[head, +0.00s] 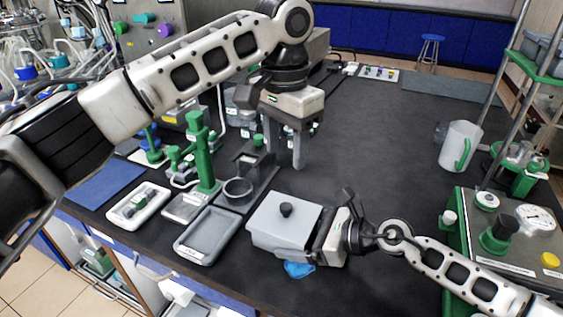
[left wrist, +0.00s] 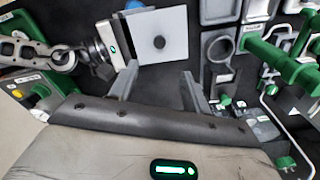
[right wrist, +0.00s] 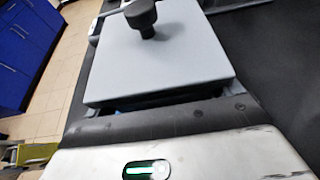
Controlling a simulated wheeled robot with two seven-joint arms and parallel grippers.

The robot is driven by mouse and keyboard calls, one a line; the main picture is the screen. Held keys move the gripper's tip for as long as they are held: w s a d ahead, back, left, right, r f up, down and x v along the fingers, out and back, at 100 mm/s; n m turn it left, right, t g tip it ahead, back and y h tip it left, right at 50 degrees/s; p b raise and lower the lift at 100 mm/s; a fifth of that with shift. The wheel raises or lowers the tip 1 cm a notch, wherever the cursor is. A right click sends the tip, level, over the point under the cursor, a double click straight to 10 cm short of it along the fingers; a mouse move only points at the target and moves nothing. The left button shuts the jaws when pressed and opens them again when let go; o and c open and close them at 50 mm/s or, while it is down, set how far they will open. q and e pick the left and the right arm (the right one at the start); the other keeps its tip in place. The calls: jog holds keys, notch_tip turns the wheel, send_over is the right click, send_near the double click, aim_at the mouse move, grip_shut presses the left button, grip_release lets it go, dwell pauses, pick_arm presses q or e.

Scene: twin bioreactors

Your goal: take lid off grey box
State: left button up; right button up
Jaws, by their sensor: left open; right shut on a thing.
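The grey box (head: 280,241) stands on the dark bench near its front edge. Its flat grey lid (head: 300,217) is on it, with a black knob (head: 286,209) in the middle. My right gripper (head: 322,240) is shut on the right side of the box. In the right wrist view the lid (right wrist: 160,62) and knob (right wrist: 141,14) lie just beyond this gripper. My left gripper (head: 286,150) is open and empty, pointing down above the bench behind the box. In the left wrist view the lid (left wrist: 172,45) shows beyond the left fingers.
A grey tray (head: 208,236) lies just left of the box, and a white tray (head: 138,206) is further left. A green stand (head: 203,150) and a ring holder (head: 238,190) stand behind them. A blue item (head: 298,269) lies in front of the box. The bench right of my left gripper is clear.

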aim_at(286, 206)
pick_arm(q)
notch_tip(286, 206, down, 13)
jog(key=shift+w+d+r, duration=0.1)
jog(key=shift+r, duration=0.05)
dwell(0.4)
grip_shut()
jog(key=shift+r, duration=0.15)
dwell(0.6)
jog(key=shift+r, duration=1)
